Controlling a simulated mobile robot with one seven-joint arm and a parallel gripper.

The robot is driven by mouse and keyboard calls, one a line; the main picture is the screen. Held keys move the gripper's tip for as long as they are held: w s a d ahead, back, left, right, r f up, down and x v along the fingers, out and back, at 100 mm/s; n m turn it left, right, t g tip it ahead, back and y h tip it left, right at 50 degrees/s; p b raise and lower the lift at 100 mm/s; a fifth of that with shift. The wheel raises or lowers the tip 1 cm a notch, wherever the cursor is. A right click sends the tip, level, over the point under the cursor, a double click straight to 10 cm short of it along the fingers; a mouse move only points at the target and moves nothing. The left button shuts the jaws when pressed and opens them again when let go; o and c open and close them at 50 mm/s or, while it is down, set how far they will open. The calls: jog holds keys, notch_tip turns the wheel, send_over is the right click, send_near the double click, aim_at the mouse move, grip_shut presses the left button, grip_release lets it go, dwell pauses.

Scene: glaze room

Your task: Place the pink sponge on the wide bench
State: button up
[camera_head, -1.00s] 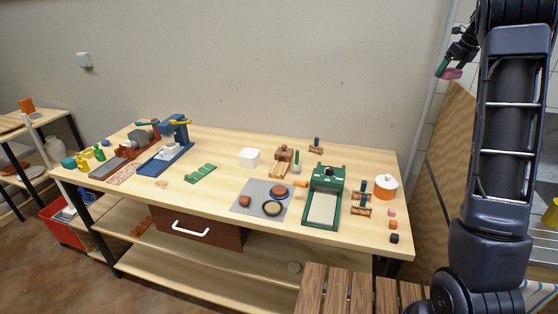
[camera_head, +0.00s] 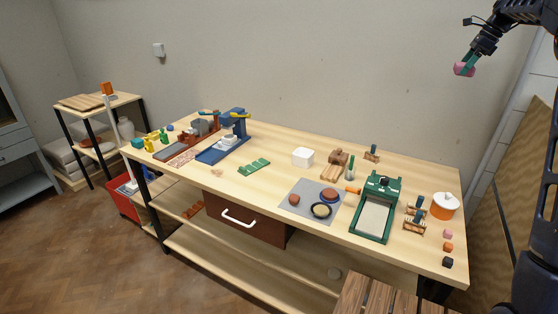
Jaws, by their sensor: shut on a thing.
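My gripper (camera_head: 468,63) is at the upper right, raised high above the right end of the bench. It is shut on the pink sponge (camera_head: 462,70), which hangs at its tips, apart from any surface. The wide bench (camera_head: 270,192) is a long light-wood table against the wall. It has a lower shelf and a brown drawer (camera_head: 245,219) with a white handle. The gripper partly hides the sponge.
Bare wood shows along the front left-middle. A slatted wooden stool (camera_head: 381,296) stands in front.

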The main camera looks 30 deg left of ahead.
aim_at(424, 177)
notch_tip(424, 177, down, 46)
jog(key=shift+d+r, duration=0.1)
jog(key=shift+r, duration=0.15)
dwell(0.7)
jog(key=shift+f, duration=0.1)
jog(key=o, duration=0.9)
jog(key=shift+c, duration=0.2)
